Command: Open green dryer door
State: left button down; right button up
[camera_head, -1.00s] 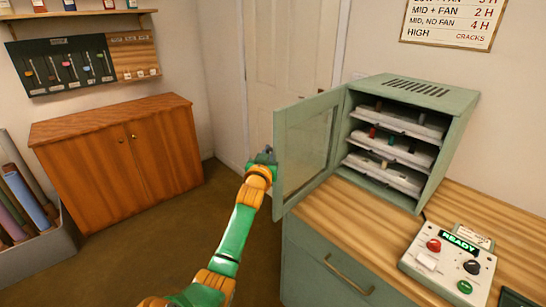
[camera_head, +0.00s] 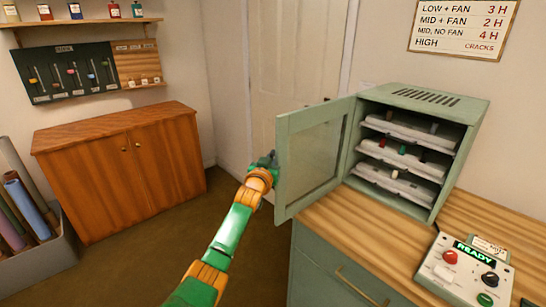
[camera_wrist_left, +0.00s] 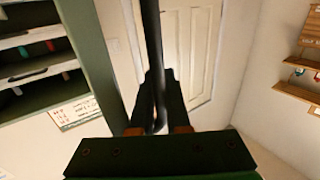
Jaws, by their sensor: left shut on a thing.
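The green dryer (camera_head: 432,97) stands on the wooden counter at the right. Its framed door (camera_head: 314,150) is swung wide open to the left, showing several white trays (camera_head: 405,160) with small coloured pieces inside. My left gripper (camera_head: 268,160) is at the door's free edge, on its left side. In the left wrist view my left gripper (camera_wrist_left: 155,125) is shut on a dark bar, which looks like the door handle (camera_wrist_left: 152,45). The dryer's open front and trays also show at the left of that view (camera_wrist_left: 35,60). My right gripper is not in view.
A control box (camera_head: 465,270) reading READY sits on the counter (camera_head: 365,225) in front of the dryer. A wooden cabinet (camera_head: 125,170) stands at the left, beside a bin of rolls (camera_head: 40,255). The floor between cabinet and counter is clear.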

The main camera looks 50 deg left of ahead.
pick_arm(q)
jog(key=shift+s+a+r, duration=0.1)
jog(key=shift+a+r, duration=0.1)
jog(key=shift+r, duration=0.4)
jog(key=c, duration=1.2)
grip_release()
jog(key=shift+o, duration=0.2)
jog(key=shift+s+a, duration=0.1)
jog(key=shift+s, duration=0.05)
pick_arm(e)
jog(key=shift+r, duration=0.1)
pick_arm(q)
jog(key=shift+s+d+f, duration=0.1)
jog(key=shift+d+f, duration=0.15)
jog(key=shift+d, duration=0.2)
jog(key=shift+s+d+f, duration=0.25)
jog(key=shift+d+f, duration=0.1)
jog(key=shift+d, duration=0.25)
jog(key=shift+s+d+f, duration=0.25)
jog(key=shift+d+f, duration=0.05)
jog(key=shift+d, duration=0.25)
jog(key=v, duration=0.3)
jog(key=shift+s+a+b, duration=0.15)
jog(key=shift+a+b, duration=0.15)
jog(key=shift+b, duration=0.05)
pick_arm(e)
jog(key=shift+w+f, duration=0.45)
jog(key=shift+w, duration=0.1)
